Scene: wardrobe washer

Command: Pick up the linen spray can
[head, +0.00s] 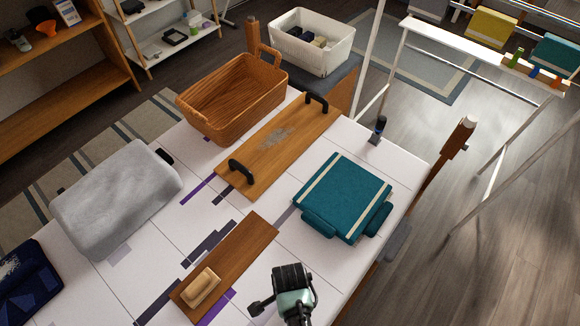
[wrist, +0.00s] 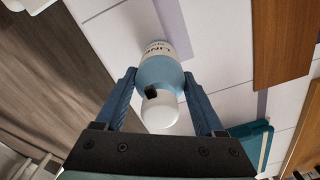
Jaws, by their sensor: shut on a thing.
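The linen spray can (wrist: 160,72) shows in the wrist view, with a pale blue body, a white cap and a printed label that is partly readable. My gripper (wrist: 159,84) has its two blue fingers on either side of the can, shut on it. In the head view my gripper (head: 292,280) is over the near edge area of the white table, right of the wooden board with a soap-like bar. The can cannot be made out in the head view. I cannot tell whether its base touches the table.
A drying rack stands right.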

